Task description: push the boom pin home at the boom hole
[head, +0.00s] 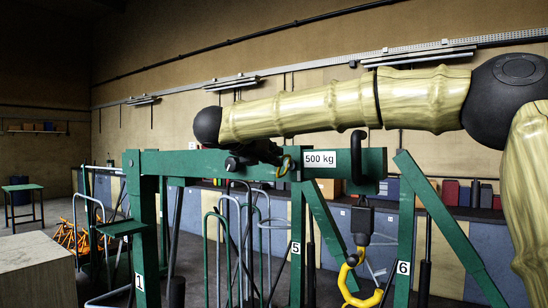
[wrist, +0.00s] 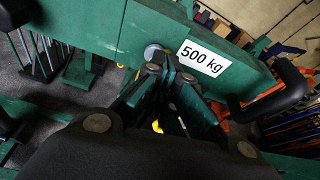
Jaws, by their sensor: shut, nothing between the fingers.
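The green boom (head: 215,163) runs level across the head view and carries a white 500 kg label (head: 320,159). It also crosses the top of the wrist view (wrist: 120,25). Just left of the label in the wrist view, a grey round end (wrist: 152,52) sits at the boom's face; it looks like the boom pin at its hole. My gripper (wrist: 165,70) is shut and empty, its tips close to that round end. I cannot tell whether they touch. In the head view my gripper (head: 262,152) is dark at the boom, left of the label, beside a small yellowish ring (head: 287,165). The pin's depth is hidden.
A black upright handle (head: 358,155) stands out at the boom's right part and also shows in the wrist view (wrist: 278,92). A yellow hook (head: 349,275) hangs below. Green posts and a slanted brace (head: 450,230) stand around. A pale block (head: 37,270) is at lower left.

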